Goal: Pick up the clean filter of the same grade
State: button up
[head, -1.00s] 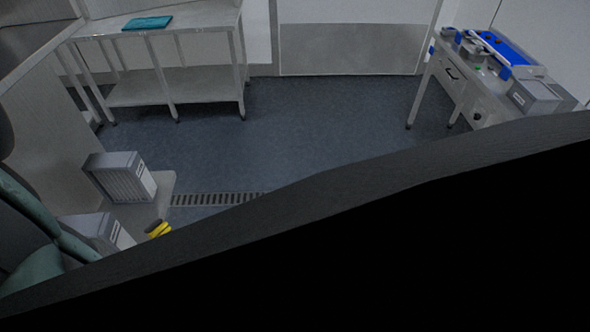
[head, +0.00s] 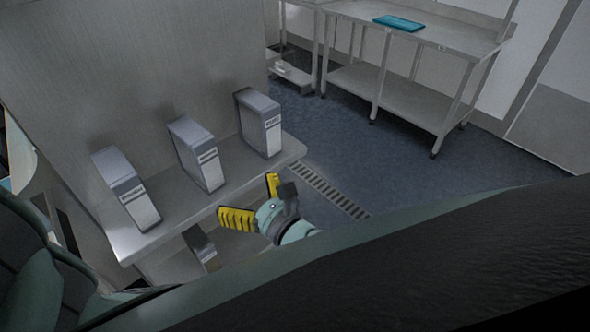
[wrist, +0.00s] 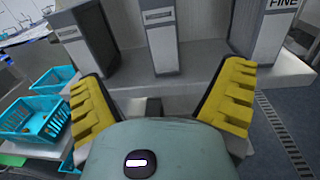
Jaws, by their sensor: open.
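Three grey box-shaped filters stand upright in a row on a steel shelf (head: 122,243): a left one (head: 125,187), a middle one (head: 196,153) and a right one (head: 259,122). In the wrist view the right filter (wrist: 262,30) reads FINE; the left (wrist: 85,35) and middle (wrist: 160,38) labels are too small to read surely. My gripper (head: 255,200) is open and empty, its yellow fingers spread at the shelf's front edge. In the wrist view my gripper (wrist: 160,75) faces the middle filter, apart from it. The filters' backs are hidden.
Another grey box (head: 203,248) sits below the shelf. Teal baskets (wrist: 32,118) stand at left in the wrist view. A steel table (head: 440,45) with a teal tray (head: 399,23) stands behind. A drain grate (head: 330,190) crosses open blue floor (head: 370,150).

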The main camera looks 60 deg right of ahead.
aim_at(210, 163)
jog(key=w, duration=0.2)
jog(key=w+d, duration=0.1)
jog(key=w, duration=0.2)
jog(key=w+b, duration=0.1)
jog(key=w, duration=0.2)
jog(key=shift+w+d+r, duration=0.15)
jog(key=shift+d+r, duration=0.05)
jog(key=shift+w+d+f+p, duration=0.1)
jog(key=shift+w+d+p, duration=0.2)
jog(key=shift+w, duration=0.6)
jog(key=shift+w+d+f+p, duration=0.1)
jog(key=shift+w+p, duration=0.25)
jog(key=shift+w, duration=0.55)
jog(key=shift+w+d+f, duration=0.15)
jog(key=shift+w, duration=0.45)
jog(key=shift+w+d+f, duration=0.1)
jog(key=shift+w, duration=0.45)
jog(key=shift+w+d+b, duration=0.1)
jog(key=shift+w+b, duration=0.3)
jog(key=shift+w, duration=0.25)
jog(key=shift+c, duration=0.4)
jog(key=c, duration=1.3)
jog(key=shift+w+r, duration=0.1)
jog(key=shift+r, duration=0.1)
